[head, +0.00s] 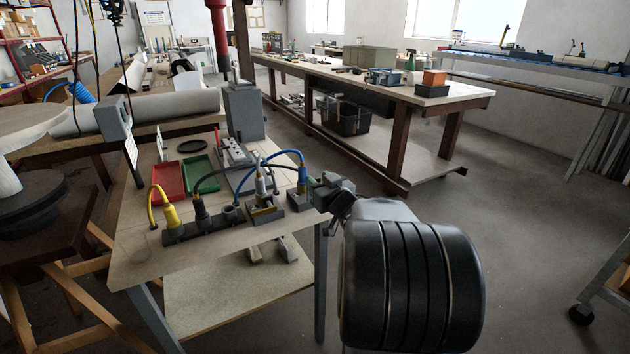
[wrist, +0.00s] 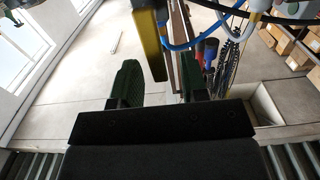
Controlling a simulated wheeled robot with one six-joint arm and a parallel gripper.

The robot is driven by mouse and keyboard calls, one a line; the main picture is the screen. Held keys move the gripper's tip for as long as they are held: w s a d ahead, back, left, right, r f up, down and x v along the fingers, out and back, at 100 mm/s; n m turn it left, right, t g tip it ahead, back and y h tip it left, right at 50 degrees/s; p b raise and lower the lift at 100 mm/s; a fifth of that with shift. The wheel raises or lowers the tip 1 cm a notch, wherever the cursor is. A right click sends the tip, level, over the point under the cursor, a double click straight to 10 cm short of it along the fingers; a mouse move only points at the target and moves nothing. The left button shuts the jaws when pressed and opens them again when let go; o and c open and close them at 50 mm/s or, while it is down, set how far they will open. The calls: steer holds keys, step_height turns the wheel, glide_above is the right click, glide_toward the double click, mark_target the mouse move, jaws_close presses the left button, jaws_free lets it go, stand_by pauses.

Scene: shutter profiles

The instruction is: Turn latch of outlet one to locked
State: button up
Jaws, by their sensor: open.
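A row of dark grey outlets (head: 215,220) stands along the front of the bench, with cable plugs upright in it. A yellow plug (head: 168,214) is at its left end. A blue cable (head: 285,155) arches over its right part. A small yellow part (head: 264,208) shows low at the right part of the row. My gripper (head: 314,190) is at the right end of the row. In the wrist view my gripper (wrist: 160,88) is open, with a yellow bar (wrist: 151,42) between or beyond its fingers. I cannot tell which outlet is number one, nor how its latch is turned.
A red tray (head: 169,178) and a green tray (head: 197,173) lie behind the row. A grey block-shaped housing (head: 244,110) stands at the back of the bench. Open floor (head: 520,230) lies to the right. A long workbench (head: 400,90) stands farther back.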

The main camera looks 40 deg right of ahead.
steer(key=shift+w+d, duration=0.15)
steer(key=shift+w, duration=1.15)
steer(key=shift+c, duration=0.2)
jaws_close()
